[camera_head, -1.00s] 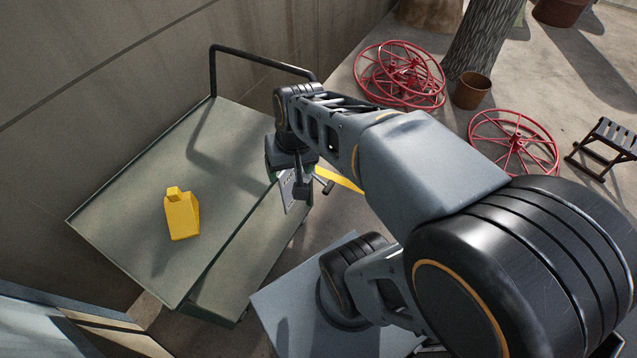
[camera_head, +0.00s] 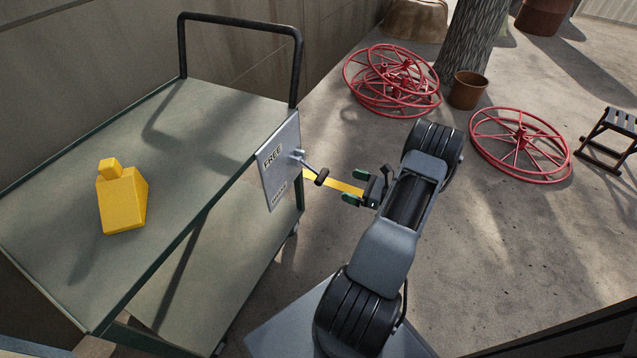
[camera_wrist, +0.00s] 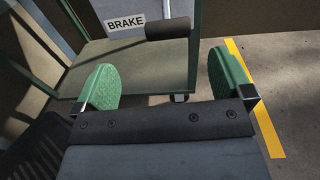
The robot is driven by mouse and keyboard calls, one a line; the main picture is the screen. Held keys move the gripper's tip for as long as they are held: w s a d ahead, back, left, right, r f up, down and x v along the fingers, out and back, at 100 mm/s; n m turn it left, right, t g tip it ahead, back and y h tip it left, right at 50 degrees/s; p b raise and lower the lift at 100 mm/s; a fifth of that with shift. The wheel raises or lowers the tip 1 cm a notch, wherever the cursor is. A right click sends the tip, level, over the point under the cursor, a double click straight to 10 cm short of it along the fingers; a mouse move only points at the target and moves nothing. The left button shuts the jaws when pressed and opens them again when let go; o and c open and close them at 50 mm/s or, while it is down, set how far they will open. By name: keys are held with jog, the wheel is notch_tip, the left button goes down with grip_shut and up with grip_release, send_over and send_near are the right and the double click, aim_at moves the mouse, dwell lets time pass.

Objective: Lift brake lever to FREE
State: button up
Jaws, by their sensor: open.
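The brake lever's black grip (camera_head: 322,177) sticks out from a grey plate (camera_head: 284,170) on the cart's end. The lever slopes down from its pivot. The plate reads FREE at the top and BRAKE lower down. In the wrist view the lever grip (camera_wrist: 168,29) lies level with the BRAKE label (camera_wrist: 125,22). My gripper (camera_head: 355,187) is open and empty, just right of the grip, with its green fingertips pointing at it. In the wrist view my gripper (camera_wrist: 165,80) has its fingers spread, with the lever grip ahead of the gap between them, apart from both.
The green cart (camera_head: 215,130) has a black push handle (camera_head: 240,22) and carries a yellow object (camera_head: 122,200). A yellow floor stripe (camera_head: 335,184) runs behind the lever. Red wheels (camera_head: 520,143), a pot (camera_head: 468,90) and a stool (camera_head: 610,135) stand farther off.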

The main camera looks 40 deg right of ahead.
aim_at(325, 177)
jog(key=shift+m+t+h, duration=0.3)
jog(key=shift+m+h, duration=0.1)
jog(key=b+x, duration=0.1)
jog(key=x, duration=0.3)
jog(key=b+x, duration=0.1)
jog(key=x, duration=0.3)
jog(key=f+b+x, duration=0.1)
jog(key=x, duration=0.4)
jog(key=shift+w+d, duration=0.1)
jog(key=shift+d, duration=0.1)
jog(key=shift+c, duration=0.4)
